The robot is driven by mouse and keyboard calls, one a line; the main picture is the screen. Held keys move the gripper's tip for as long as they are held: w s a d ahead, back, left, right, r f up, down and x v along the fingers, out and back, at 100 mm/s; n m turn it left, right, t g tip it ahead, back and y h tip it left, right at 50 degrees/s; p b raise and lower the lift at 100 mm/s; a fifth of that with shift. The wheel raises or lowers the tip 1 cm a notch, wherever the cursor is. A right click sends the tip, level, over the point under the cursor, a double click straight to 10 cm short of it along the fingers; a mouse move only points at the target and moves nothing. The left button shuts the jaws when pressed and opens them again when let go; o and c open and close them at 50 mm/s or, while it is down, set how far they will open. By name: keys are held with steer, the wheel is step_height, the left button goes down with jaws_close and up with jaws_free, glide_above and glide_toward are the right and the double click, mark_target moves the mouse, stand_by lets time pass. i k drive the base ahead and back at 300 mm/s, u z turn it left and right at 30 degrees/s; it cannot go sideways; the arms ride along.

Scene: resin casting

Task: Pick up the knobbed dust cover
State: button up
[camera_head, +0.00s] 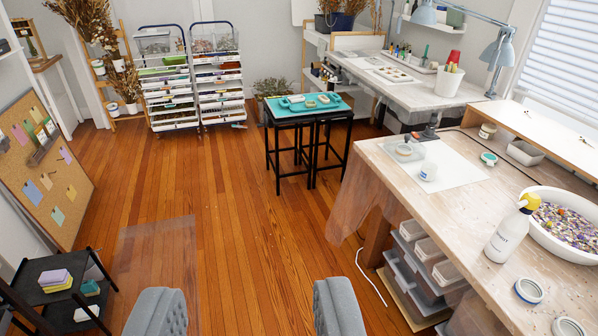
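I cannot make out a knobbed dust cover for certain. My gripper (249,300) shows at the bottom as two grey ribbed fingers set wide apart. Only bare wooden floor shows between them, and it is empty. It is far from the round piece, which lies up and to the right.
A black-legged table with a teal top (316,112) stands mid-room. Drawer carts (166,82) stand at the back left. A corkboard (58,190) leans left. Floor between is clear.

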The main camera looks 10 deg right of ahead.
mark_target(405, 148)
steer(key=z, duration=0.05)
steer(key=i, duration=1.35)
steer(key=z, duration=0.35)
steer(key=i, duration=1.4)
steer(key=z, duration=0.3)
steer(key=i, duration=0.9)
steer(key=z, duration=0.15)
